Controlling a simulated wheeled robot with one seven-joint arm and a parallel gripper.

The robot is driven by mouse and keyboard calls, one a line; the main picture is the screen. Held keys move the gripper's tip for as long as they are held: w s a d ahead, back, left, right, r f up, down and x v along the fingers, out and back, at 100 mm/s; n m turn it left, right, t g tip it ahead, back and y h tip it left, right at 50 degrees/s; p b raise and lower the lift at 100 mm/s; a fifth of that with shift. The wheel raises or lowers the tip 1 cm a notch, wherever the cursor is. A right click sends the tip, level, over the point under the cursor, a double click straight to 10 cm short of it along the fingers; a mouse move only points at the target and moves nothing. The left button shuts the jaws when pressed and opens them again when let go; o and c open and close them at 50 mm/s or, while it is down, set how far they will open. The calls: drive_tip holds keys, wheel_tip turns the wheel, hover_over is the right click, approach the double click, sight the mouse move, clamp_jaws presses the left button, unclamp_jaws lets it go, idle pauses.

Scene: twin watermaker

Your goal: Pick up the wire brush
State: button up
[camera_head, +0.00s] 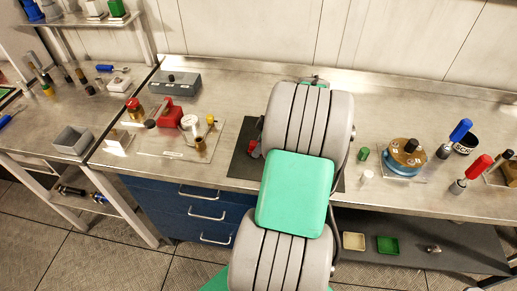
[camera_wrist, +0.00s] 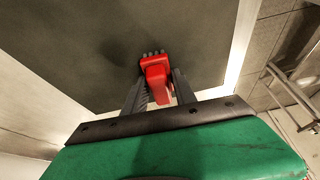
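A red-handled thing with a row of dark grey tufts at its far end, which looks like the wire brush (camera_wrist: 157,73), is in the middle of the wrist view. My gripper (camera_wrist: 159,76) has its two dark ribbed fingers on either side of the red handle, with the fingertips close to it. I cannot tell whether they touch it. In the head view a small red part (camera_head: 253,147), probably the same brush, shows at the left edge of my arm. My arm hides the rest of it and my gripper there.
A dark mat (camera_head: 242,166) lies on the steel bench (camera_head: 230,95) under my arm. To the left is a plate with a red device (camera_head: 171,116). To the right are a blue round fixture (camera_head: 403,160) and blue- and red-handled tools. Bare bench lies behind the fixture.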

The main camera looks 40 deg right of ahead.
clamp_jaws()
idle(0.3)
drive_tip(key=shift+r+b, duration=0.3)
drive_tip(key=shift+r, duration=0.25)
drive_tip(key=s+d+r+b, duration=0.1)
drive_tip(key=s+d+r, duration=0.1)
drive_tip(key=s+r, duration=1)
drive_tip(key=shift+s, duration=0.95)
